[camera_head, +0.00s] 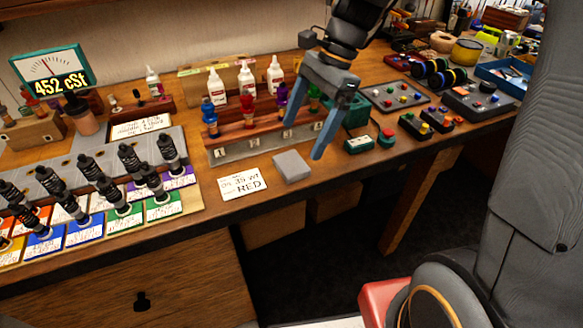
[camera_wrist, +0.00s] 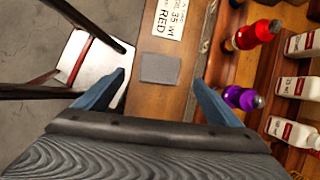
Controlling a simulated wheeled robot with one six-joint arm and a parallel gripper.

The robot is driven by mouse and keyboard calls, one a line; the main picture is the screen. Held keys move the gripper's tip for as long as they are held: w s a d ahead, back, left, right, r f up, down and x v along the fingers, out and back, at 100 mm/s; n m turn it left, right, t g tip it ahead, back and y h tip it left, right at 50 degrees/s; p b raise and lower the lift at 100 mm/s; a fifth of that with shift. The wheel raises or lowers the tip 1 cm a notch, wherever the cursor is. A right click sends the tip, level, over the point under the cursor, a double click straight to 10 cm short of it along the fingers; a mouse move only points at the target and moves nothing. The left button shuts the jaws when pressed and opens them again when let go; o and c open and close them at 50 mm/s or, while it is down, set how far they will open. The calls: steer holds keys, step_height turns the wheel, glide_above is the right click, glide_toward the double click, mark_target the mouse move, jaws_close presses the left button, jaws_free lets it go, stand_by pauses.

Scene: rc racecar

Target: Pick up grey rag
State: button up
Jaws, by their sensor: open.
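The grey rag (camera_head: 292,166) is a small flat grey square lying on the wooden workbench, just right of a white card reading "35 WT RED" (camera_head: 242,183). In the wrist view the rag (camera_wrist: 160,69) lies flat between and beyond my fingertips. My gripper (camera_head: 305,128) is open and empty, above the bench and slightly right of the rag in the head view. In the wrist view its two blue fingers (camera_wrist: 160,80) are spread wide on either side of the rag's line, apart from it. Nothing hides the rag.
A stand with coloured bottles (camera_head: 262,139) is right behind the rag, with white bottles (camera_head: 246,82) behind it. Shock absorbers (camera_head: 130,160) stand on coloured cards at left. A small green and red device (camera_head: 359,144) lies to the right. The bench's front edge is close to the rag.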

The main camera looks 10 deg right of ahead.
mark_target(292, 163)
steer(key=p+x, duration=0.1)
steer(key=x, duration=0.6)
steer(key=shift+d+f, duration=0.1)
steer(key=shift+f, duration=0.2)
steer(key=shift+c, duration=0.2)
steer(key=c, duration=1.1)
